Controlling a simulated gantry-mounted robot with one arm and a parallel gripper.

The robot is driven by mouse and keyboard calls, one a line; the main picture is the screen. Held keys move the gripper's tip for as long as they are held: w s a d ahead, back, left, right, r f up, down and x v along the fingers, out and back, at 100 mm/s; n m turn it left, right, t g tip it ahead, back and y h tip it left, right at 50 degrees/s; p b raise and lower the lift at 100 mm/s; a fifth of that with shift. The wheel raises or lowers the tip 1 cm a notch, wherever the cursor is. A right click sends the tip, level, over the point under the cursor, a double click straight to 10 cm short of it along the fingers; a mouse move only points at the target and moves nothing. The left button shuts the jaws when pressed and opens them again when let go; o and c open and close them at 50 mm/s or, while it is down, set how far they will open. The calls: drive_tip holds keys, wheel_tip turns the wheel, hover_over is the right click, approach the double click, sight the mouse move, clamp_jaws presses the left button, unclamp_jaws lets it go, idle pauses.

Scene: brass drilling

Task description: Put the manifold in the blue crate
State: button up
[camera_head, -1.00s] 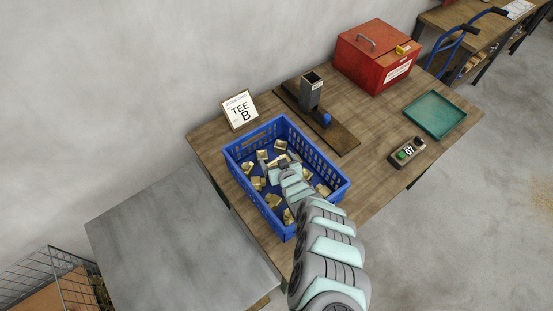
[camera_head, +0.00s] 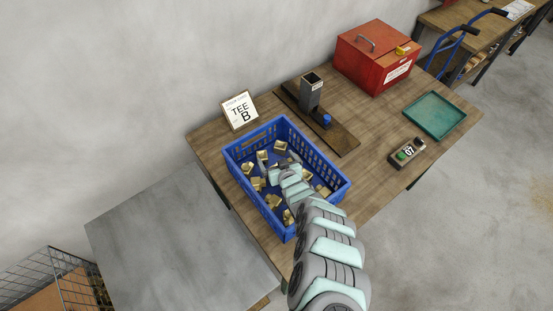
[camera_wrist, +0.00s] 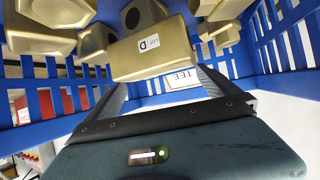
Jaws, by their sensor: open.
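My gripper (camera_head: 288,161) reaches down into the blue crate (camera_head: 331,161). In the wrist view my gripper (camera_wrist: 162,78) is open, with a brass block (camera_wrist: 130,60) labelled D between or just beyond its fingers. I cannot tell whether the fingers touch it. Several gold-coloured brass blocks (camera_head: 247,167) lie loose in the crate. I cannot tell which one is the manifold. My wrist and arm hide part of the crate's floor and its front right side.
A TEE B sign (camera_head: 240,110) stands behind the crate. Farther right are a red box (camera_head: 372,62), a green tray (camera_head: 435,116) and a button box (camera_head: 406,151).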

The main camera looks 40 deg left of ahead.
drive_tip(key=p+v, duration=0.1)
drive_tip(key=v, duration=0.5)
drive_tip(key=shift+w+d+r, duration=0.1)
drive_tip(key=shift+d+r, duration=0.1)
drive_tip(key=shift+r, duration=0.1)
drive_tip(key=shift+s+d+r+p, duration=0.3)
drive_tip(key=shift+s+d, duration=0.05)
drive_tip(key=shift+d, duration=0.05)
